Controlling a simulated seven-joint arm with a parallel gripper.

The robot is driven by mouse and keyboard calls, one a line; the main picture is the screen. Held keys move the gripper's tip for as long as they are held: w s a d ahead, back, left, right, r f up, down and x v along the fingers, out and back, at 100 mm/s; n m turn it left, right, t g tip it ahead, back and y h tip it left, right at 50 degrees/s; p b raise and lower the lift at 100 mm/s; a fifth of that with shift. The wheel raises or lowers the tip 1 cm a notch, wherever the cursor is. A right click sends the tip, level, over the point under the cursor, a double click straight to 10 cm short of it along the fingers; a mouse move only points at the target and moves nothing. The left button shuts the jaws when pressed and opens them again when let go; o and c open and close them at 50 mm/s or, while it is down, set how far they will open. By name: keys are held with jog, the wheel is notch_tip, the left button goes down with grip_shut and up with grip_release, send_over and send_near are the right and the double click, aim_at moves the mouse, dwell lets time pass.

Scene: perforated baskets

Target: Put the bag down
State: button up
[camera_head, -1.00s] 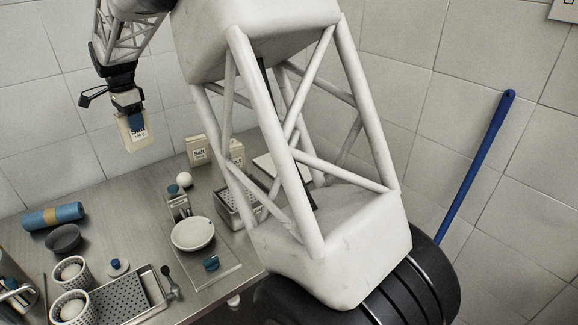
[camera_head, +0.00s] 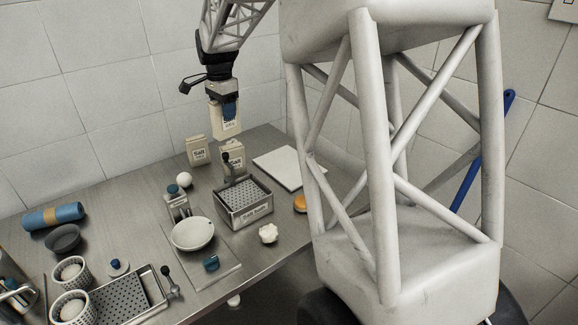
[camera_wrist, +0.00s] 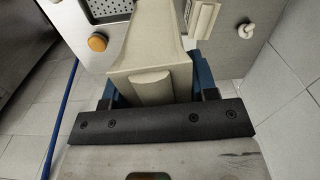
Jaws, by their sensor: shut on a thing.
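My gripper (camera_head: 229,108) is shut on a cream bag (camera_head: 226,127) with a dark printed label. It holds the bag upright above the back part of the steel table (camera_head: 120,205), over two standing bags. In the wrist view the held bag (camera_wrist: 151,70) fills the space between the blue fingers. One similar bag (camera_head: 197,152) labelled Salt stands at the table's back. Another bag (camera_head: 233,158) stands just right of it, below the held one, partly covered by a dark-handled thing.
A perforated basket (camera_head: 246,216) stands in front of the bags. A white board (camera_head: 290,168) lies right of them, with an orange round thing (camera_head: 300,204) nearby.

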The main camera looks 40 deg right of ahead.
jog(key=s+d+m, duration=0.1)
jog(key=s+d, duration=1.3)
jog(key=s, duration=0.1)
notch_tip(320, 180, down, 15)
jog(key=shift+d, duration=0.35)
jog(key=w+d+f, duration=0.1)
jog(key=w+d, duration=0.7)
jog(key=w, duration=0.5)
jog(key=shift+w+f, duration=0.25)
jog(key=shift+w, duration=0.05)
jog(key=shift+f, duration=0.1)
jog(key=shift+f, duration=1.65)
jog(key=shift+f, duration=0.1)
